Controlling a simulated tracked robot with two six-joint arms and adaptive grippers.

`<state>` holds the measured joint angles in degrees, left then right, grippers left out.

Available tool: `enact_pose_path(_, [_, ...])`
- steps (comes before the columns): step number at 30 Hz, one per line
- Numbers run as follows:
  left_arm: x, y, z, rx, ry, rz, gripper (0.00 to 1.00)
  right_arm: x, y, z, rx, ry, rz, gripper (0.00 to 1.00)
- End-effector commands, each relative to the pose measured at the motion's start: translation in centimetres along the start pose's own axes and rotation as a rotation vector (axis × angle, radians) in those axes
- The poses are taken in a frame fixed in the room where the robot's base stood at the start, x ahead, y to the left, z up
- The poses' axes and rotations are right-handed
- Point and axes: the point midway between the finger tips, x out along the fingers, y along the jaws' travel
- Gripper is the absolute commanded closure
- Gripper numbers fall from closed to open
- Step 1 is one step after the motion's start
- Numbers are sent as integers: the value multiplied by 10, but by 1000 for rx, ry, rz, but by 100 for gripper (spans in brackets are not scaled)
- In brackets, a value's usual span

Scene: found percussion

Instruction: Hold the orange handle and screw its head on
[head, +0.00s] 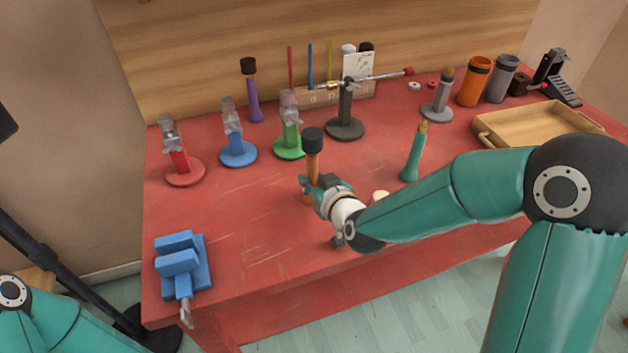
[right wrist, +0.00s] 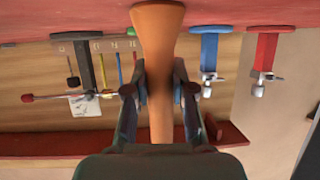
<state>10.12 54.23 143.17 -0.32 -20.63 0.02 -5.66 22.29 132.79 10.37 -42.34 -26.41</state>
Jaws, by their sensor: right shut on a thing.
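The orange handle (head: 313,168) stands upright near the middle of the red table. A black cylindrical head (head: 312,140) sits on its top; I cannot tell how tightly it is seated. My right gripper (head: 311,187) is shut on the lower part of the handle. In the right wrist view, which looks inverted, the handle (right wrist: 159,45) flares at its base and passes between the two fingers of the gripper (right wrist: 160,92). The head is hidden there. In the head view my left arm shows only at the bottom left corner, and its gripper is out of frame.
A green handle (head: 414,155) with a tan tip stands to the right. Red (head: 180,165), blue (head: 235,145) and green (head: 289,135) stands, a purple handle (head: 252,95) and a wooden tray (head: 540,125) are behind. A blue vise (head: 181,264) is front left. The front centre is clear.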

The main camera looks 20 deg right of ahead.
Motion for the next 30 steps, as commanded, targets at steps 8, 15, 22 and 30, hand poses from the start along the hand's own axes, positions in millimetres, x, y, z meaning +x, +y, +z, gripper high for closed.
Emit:
enact_pose_path(8, [2, -1, 0, 0, 0, 0, 29, 1, 0, 1, 0, 0, 0, 73])
enact_pose_path(15, [2, 0, 0, 0, 0, 0, 29, 0, -1, 1, -1, 0, -1, 51])
enact_pose_path(22, [0, 0, 0, 0, 0, 0, 29, 0, -1, -1, -1, 0, -1, 51])
enact_pose_path(30, [2, -1, 0, 0, 0, 0, 29, -27, 0, -1, -1, 2, -1, 51])
